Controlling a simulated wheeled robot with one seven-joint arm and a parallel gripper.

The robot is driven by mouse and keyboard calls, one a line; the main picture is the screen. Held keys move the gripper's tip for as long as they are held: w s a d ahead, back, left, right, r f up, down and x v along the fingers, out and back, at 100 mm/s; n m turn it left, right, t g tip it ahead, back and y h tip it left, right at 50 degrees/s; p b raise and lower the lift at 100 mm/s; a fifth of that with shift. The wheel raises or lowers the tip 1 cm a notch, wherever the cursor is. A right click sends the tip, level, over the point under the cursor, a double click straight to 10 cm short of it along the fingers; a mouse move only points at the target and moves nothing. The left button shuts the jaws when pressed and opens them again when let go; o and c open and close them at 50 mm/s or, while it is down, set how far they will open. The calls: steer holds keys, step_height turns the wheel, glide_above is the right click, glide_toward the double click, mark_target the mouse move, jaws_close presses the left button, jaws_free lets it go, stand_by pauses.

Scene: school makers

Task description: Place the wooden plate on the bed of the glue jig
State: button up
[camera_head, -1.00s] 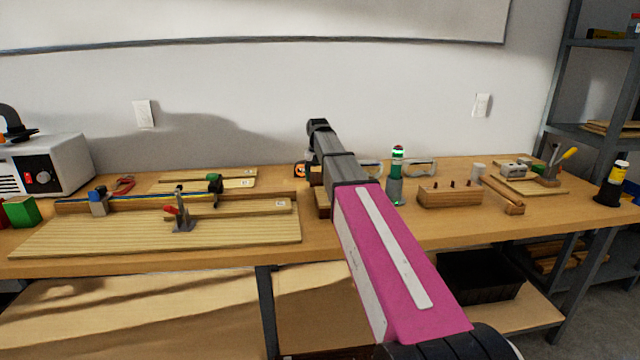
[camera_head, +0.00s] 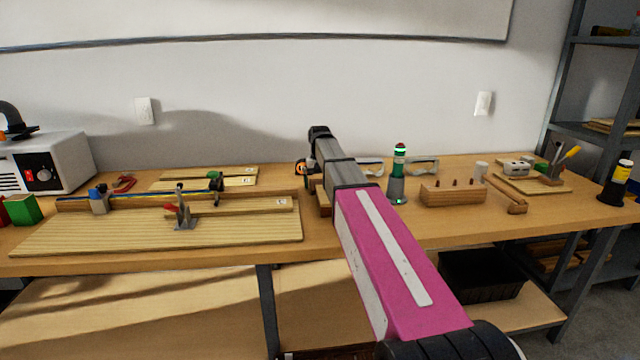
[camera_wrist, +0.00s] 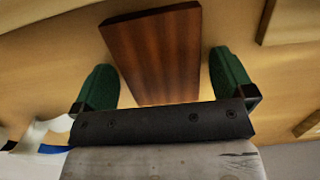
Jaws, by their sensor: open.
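The wooden plate (camera_wrist: 155,55) is a dark reddish-brown board, seen from above in the wrist view. My gripper (camera_wrist: 163,68) is open, with one green finger on each side of the plate and visible gaps between. The plate's near end lies close to the dark palm bar. In the head view my arm hides the gripper; brown wood (camera_head: 323,203) shows just left of it. A large pale board with a rear fence and a toggle clamp (camera_head: 60,235) lies at the left; I cannot tell whether this or the right-hand clamp board (camera_head: 515,186) is the glue jig.
A white machine (camera_head: 50,165) is at the far left. Pale strips (camera_head: 215,173) lie behind the left board. A bare strip runs along the bench front.

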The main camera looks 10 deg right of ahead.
mark_target(319, 182)
step_height(319, 182, up, 12)
steer(key=w, duration=0.1)
steer(key=shift+t, duration=0.7)
steer(key=f, duration=0.8)
steer(key=s+f, duration=0.1)
steer(key=f, duration=0.3)
steer(key=shift+f, duration=0.1)
steer(key=c, duration=0.9)
steer(key=shift+c, duration=0.2)
